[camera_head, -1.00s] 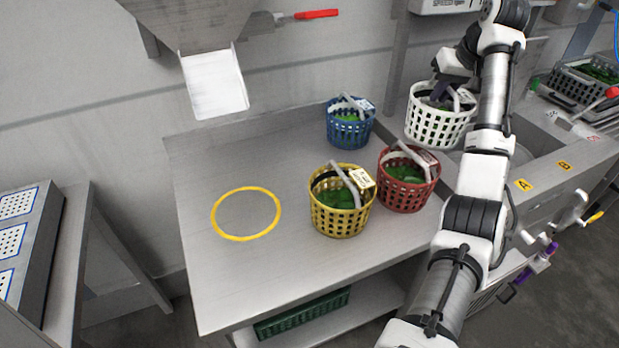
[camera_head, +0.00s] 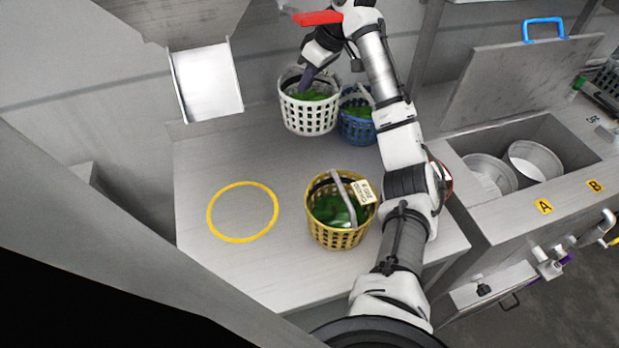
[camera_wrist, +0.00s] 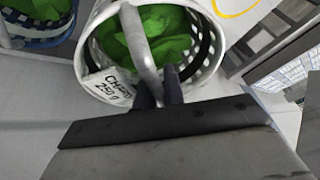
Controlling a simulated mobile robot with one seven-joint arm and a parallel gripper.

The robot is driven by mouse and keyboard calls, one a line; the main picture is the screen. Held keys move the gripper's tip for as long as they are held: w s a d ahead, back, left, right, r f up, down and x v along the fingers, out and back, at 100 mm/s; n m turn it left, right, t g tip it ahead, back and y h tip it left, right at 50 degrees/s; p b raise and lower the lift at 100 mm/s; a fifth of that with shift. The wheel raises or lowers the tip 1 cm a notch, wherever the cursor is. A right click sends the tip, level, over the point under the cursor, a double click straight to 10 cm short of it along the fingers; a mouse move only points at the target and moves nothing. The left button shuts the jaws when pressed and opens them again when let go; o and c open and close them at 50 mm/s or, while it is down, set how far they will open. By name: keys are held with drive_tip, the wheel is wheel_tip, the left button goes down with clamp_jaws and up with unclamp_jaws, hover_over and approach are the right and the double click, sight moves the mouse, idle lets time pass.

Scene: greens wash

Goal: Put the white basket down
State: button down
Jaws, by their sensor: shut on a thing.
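The white basket (camera_head: 309,113) with green leaves hangs from my gripper (camera_head: 307,80) over the back of the steel table, in front of the blue basket's left side. In the wrist view the fingers of my gripper (camera_wrist: 159,82) are shut on the grey handle of the white basket (camera_wrist: 205,75), and a label reading "CHARD 250 g" shows beside them. The basket looks raised above the table in the head view. A yellow ring (camera_head: 211,212) is marked on the table, with nothing in it.
A yellow basket (camera_head: 337,238) stands right of the ring. A blue basket (camera_head: 357,128) stands at the back. The red basket is mostly hidden behind my arm. A white chute (camera_head: 207,82) hangs at the back left. A sink with metal bowls (camera_head: 533,160) lies right.

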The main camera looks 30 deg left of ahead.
sight(325, 80)
drive_tip(key=shift+n, duration=0.3)
drive_tip(key=f+p, duration=0.1)
drive_tip(key=f, duration=0.2)
drive_tip(key=f+p, duration=0.1)
drive_tip(key=f, duration=0.6)
drive_tip(key=shift+s+a+f+p, duration=0.1)
drive_tip(key=shift+s+a+p, duration=0.25)
drive_tip(key=shift+a+p, duration=0.05)
drive_tip(key=c, duration=1.5)
unclamp_jaws()
drive_tip(key=shift+f, duration=0.15)
drive_tip(key=b+v, duration=0.3)
drive_tip(key=v, duration=0.9)
drive_tip(key=shift+a, duration=0.1)
